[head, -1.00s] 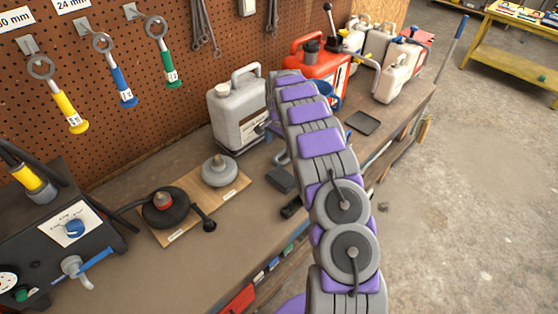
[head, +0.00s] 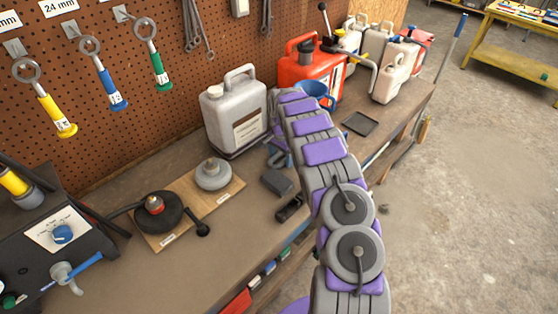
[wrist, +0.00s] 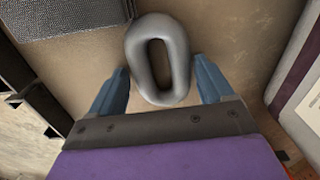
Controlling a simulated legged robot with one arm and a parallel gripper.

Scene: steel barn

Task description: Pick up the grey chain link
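The grey chain link (wrist: 181,62) is a thick oval ring lying on the brown bench top in the wrist view. My gripper (wrist: 160,66) is open, with one blue finger to the left of the link and one to the right. A gap shows between each finger and the link, and the near end of the link lies between them. The link cannot be made out there.
The grey canister (head: 234,118) stands at the pegboard. A dark grey block (head: 277,182) and a black piece (head: 289,208) lie near the bench's front edge.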

